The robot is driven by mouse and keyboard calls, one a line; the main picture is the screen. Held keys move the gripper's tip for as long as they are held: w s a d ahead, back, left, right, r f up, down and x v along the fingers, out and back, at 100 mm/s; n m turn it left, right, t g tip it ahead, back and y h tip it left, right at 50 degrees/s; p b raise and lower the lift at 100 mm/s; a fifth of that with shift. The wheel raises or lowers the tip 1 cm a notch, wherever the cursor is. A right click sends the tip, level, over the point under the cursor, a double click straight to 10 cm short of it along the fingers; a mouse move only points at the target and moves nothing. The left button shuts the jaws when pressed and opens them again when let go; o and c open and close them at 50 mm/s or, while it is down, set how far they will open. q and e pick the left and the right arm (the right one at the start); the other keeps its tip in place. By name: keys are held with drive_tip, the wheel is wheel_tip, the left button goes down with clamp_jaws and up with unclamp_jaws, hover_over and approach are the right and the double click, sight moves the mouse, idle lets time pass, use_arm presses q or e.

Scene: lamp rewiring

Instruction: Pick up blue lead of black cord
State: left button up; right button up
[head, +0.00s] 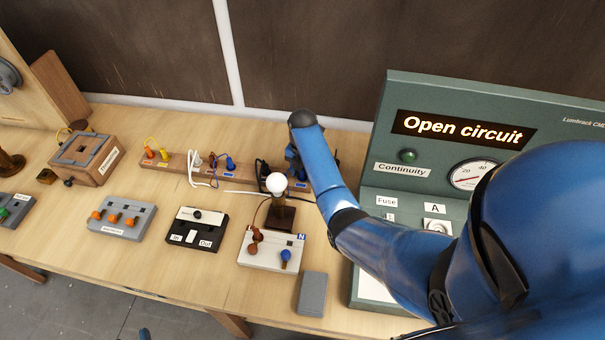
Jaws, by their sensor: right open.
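The black cord (262,172) stands at the right end of a wooden rack (178,166), just left of my right gripper (297,162). My right arm reaches in from the right, and the gripper is open over that end of the rack. The wrist and the dark blue fingers cover this spot. I cannot tell the cord's blue lead apart from the fingers, nor whether they touch it.
A lamp with a white bulb (276,184) stands close in front of the gripper, behind a white terminal block (268,262). White and yellow cords sit farther left on the rack. The green test panel (450,92) reads "Open circuit" at right. A grey block (312,294) lies near the front edge.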

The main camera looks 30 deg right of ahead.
drive_tip(key=c, duration=0.8)
drive_tip(key=shift+r, duration=0.1)
drive_tip(key=shift+c, duration=0.2)
